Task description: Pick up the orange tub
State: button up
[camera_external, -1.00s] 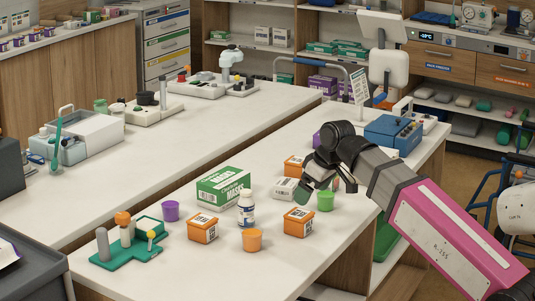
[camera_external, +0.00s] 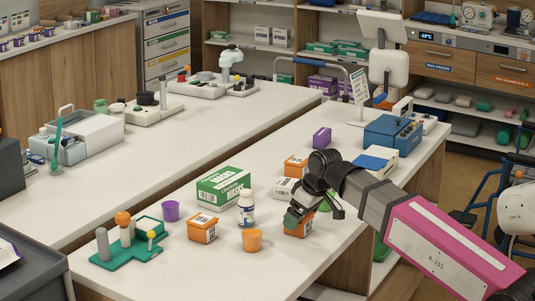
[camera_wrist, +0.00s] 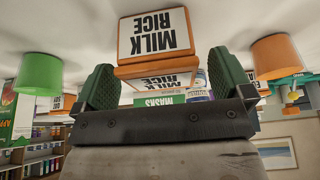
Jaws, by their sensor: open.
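The orange tub (camera_external: 252,240) is a small open cup that stands upright near the front edge of the white counter (camera_external: 215,272). It also shows upside down at the right of the wrist view (camera_wrist: 275,57). My gripper (camera_external: 314,214) is to the right of the tub, apart from it, above the front-right orange box (camera_external: 298,231). In the wrist view its green-padded fingers (camera_wrist: 166,80) are spread wide, with that box, labelled "MILK RICE" (camera_wrist: 154,36), in line beyond the gap. Nothing is held.
Another orange box (camera_external: 202,228), a white bottle (camera_external: 246,212) and a purple tub (camera_external: 170,211) stand left of or behind the orange tub. A green tub (camera_wrist: 39,74) is partly hidden by my gripper in the external view. The counter before the orange tub is clear.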

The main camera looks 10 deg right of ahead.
jog(key=shift+x, duration=0.8)
jog(key=c, duration=1.1)
jog(key=shift+r, duration=0.1)
